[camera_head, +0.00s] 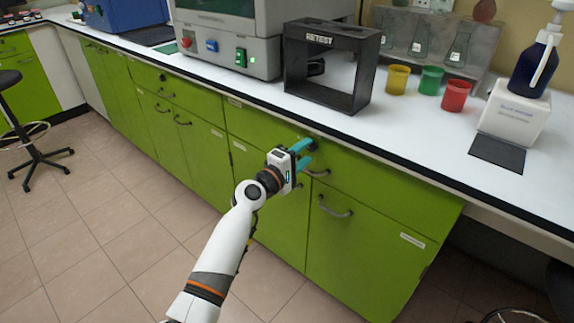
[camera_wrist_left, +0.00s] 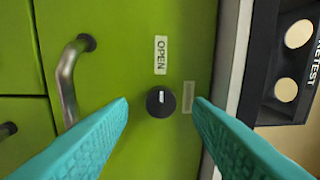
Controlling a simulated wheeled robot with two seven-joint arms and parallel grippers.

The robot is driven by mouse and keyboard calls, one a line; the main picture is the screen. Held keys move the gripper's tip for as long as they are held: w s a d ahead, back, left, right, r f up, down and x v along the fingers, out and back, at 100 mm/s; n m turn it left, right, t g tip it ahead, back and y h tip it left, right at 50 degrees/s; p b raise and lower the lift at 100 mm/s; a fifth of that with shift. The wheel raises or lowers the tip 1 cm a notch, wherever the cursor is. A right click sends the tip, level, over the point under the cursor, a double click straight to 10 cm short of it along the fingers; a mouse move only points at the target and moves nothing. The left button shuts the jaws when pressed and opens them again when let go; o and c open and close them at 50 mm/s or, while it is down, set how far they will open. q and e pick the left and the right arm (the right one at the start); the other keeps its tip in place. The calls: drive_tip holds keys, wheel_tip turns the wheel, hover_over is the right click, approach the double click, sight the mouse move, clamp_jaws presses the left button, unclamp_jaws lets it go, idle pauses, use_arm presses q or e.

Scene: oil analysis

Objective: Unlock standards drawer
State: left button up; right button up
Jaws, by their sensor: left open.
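The green drawer front (camera_head: 375,188) lies under the white counter's edge, and it fills much of the left wrist view (camera_wrist_left: 165,40). A round black lock knob (camera_wrist_left: 160,101) with a pale mark sits on it. An OPEN label (camera_wrist_left: 161,55) is beside the knob, and a small blank plate (camera_wrist_left: 188,97) is close to it. A metal handle (camera_wrist_left: 72,80) is on the same front. My left gripper (camera_head: 306,153), with teal fingers, is open and faces the front; its fingertips stand on either side of the knob in the wrist view, with no visible contact. My right gripper is out of view.
A black RETEST frame (camera_head: 330,98) stands on the counter above, with yellow (camera_head: 396,80), green (camera_head: 431,80) and red (camera_head: 456,96) cups to its right. Other green cupboards (camera_head: 185,125) run left. The tiled floor (camera_head: 90,240) is clear near my arm.

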use_arm(q)
drive_tip(key=p+v, duration=0.1)
drive_tip(key=v, duration=1)
drive_tip(key=shift+p, duration=0.3)
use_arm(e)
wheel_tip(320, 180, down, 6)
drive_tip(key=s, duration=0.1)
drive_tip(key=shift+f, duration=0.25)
use_arm(q)
drive_tip(key=shift+d+f, duration=0.1)
drive_tip(key=shift+f, duration=0.1)
